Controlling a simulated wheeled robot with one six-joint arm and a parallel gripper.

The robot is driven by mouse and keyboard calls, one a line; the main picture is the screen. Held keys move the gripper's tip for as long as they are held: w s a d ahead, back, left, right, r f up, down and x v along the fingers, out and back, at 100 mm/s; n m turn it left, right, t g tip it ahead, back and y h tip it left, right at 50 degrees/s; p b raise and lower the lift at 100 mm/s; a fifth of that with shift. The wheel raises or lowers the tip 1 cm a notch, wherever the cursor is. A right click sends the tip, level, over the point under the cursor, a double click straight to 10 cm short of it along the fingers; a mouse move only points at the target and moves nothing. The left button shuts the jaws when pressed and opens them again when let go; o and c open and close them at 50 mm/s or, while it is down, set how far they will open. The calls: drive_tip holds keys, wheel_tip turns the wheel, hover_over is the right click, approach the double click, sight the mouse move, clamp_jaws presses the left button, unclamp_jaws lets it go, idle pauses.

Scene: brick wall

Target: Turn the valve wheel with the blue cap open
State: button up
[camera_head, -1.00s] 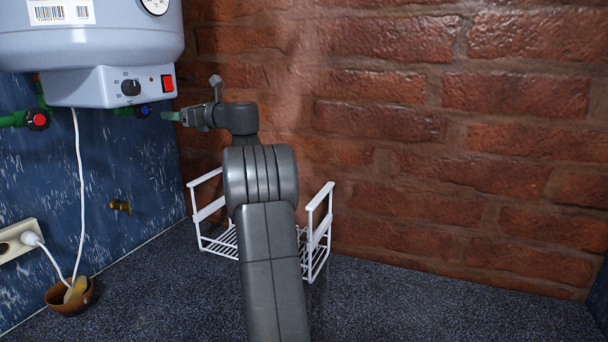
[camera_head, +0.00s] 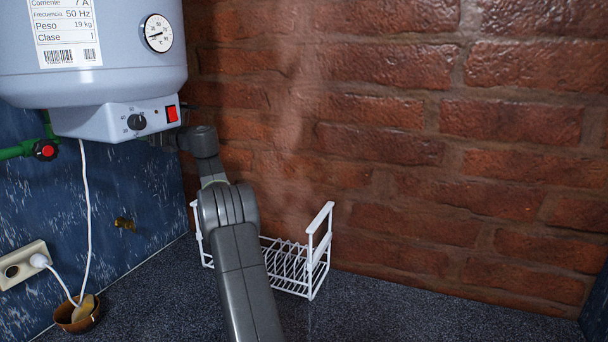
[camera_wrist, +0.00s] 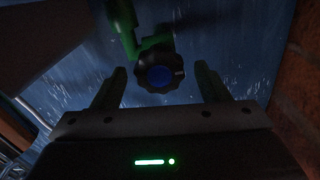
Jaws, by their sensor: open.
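The valve wheel with the blue cap (camera_wrist: 159,73) is a dark, lobed knob on a green pipe (camera_wrist: 155,45) in the wrist view. My gripper (camera_wrist: 160,82) is open, with one finger on each side of the wheel and a gap to it on both sides. In the head view my arm reaches under the water heater (camera_head: 95,55), and my wrist hides the blue-capped wheel there. A second valve wheel with a red cap (camera_head: 46,150) is on a green pipe at the left.
The heater's control box (camera_head: 120,122) hangs just above my wrist. A brick wall (camera_head: 420,150) stands to the right. A white cable (camera_head: 86,220) hangs at the left.

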drive_tip(key=shift+d+r+m+p, duration=0.1)
drive_tip(key=shift+m+p, duration=0.5)
drive_tip(key=shift+m, duration=3.55)
drive_tip(key=shift+d+m+p, duration=0.1)
drive_tip(key=shift+m+p, duration=0.45)
drive_tip(key=shift+m, duration=3.6)
